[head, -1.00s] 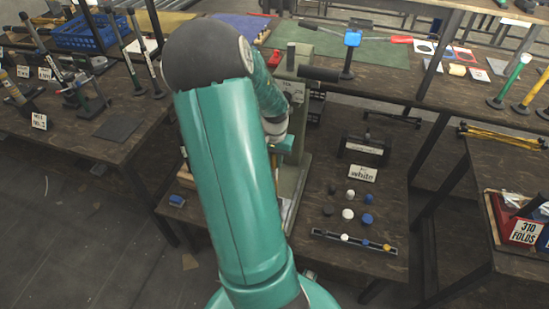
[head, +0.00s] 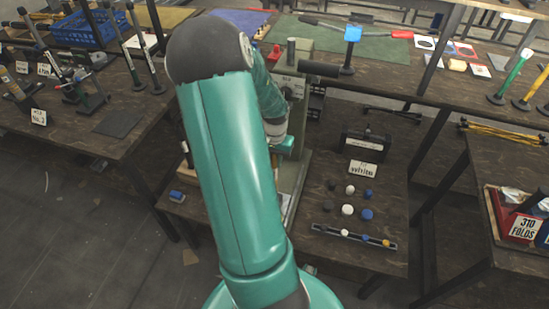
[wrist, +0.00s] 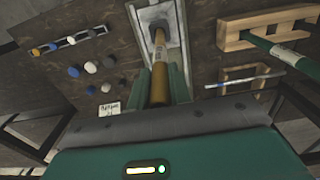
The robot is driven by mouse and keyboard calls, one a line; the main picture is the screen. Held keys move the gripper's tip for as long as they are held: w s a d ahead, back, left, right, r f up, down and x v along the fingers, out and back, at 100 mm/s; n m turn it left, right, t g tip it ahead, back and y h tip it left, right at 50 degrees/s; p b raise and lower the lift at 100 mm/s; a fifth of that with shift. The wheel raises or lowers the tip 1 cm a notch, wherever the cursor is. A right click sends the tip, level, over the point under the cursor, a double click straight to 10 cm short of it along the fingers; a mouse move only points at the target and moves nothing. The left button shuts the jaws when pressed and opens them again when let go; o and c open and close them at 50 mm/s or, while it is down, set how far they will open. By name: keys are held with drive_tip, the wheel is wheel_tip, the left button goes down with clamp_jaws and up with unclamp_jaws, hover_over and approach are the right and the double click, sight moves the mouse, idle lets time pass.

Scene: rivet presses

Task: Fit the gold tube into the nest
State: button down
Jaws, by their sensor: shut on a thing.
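The gold tube (wrist: 159,78) is upright in my gripper (wrist: 160,92) in the wrist view, between its two green fingers. My gripper is shut on it. The tube's far end points at a pale metal plate (wrist: 172,14) at the press foot. The nest cannot be made out clearly there, and I cannot tell whether the tube touches it. In the head view my gripper (head: 284,146) shows only in part, in front of the grey-green press (head: 297,110). My arm hides the tube and the press foot in that view.
Several black, white and blue knobs (head: 347,210) and a dark strip with small pieces (head: 353,238) lie right of the press. A label card (head: 363,169) stands behind them. In the wrist view a wooden frame (wrist: 234,38) with a green-handled tool (wrist: 272,50) lies on the right.

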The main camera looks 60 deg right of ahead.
drive_tip(key=shift+f, duration=0.95)
drive_tip(key=c, duration=1.2)
unclamp_jaws()
drive_tip(key=shift+r, duration=0.1)
wheel_tip(320, 180, up, 14)
drive_tip(key=shift+f, duration=0.2)
